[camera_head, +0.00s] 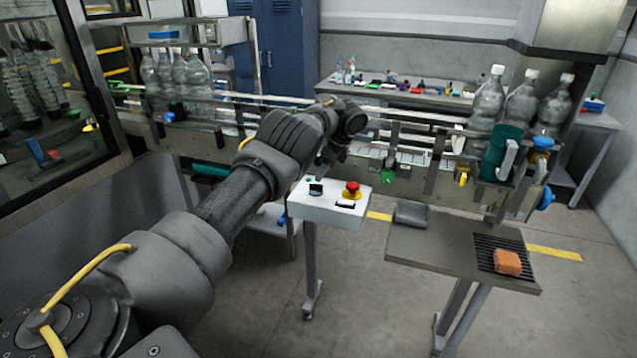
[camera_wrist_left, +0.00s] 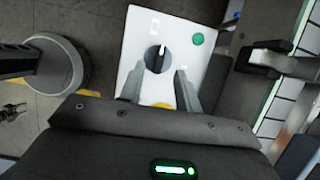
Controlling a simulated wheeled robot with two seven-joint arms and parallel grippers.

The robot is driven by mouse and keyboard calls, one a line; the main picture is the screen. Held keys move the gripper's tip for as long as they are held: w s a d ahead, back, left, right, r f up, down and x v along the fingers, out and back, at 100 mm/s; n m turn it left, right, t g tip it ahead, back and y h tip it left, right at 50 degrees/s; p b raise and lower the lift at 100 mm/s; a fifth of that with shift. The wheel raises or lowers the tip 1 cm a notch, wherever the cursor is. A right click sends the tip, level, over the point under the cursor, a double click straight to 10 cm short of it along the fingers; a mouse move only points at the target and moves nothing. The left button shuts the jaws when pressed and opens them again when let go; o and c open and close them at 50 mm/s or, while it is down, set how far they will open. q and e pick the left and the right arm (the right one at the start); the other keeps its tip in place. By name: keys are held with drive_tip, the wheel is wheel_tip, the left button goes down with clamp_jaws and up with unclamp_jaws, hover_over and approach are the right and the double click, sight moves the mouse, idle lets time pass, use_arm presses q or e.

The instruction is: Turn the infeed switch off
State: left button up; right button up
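The infeed switch is a black rotary knob with a white pointer mark (camera_wrist_left: 156,59), on a white control box (camera_head: 322,208). In the left wrist view the mark points toward the upper right of the knob. In the head view the knob (camera_head: 316,188) sits left of a red emergency stop button (camera_head: 352,187). A green button (camera_wrist_left: 197,39) is beside the knob. My left gripper (camera_wrist_left: 158,82) is open, its two fingers apart and pointing at the box, with the knob between and just beyond the tips. I cannot tell whether they touch it. My right gripper is not in view.
A conveyor (camera_head: 410,150) with bottles (camera_head: 488,98) runs behind the box. A side table (camera_head: 440,252) with an orange sponge (camera_head: 507,262) on a dark ribbed mat stands at the right. The floor in front of the box is clear.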

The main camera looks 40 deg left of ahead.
use_arm(q)
drive_tip(key=b+v, duration=0.1)
drive_tip(key=v, duration=0.5)
idle(0.5)
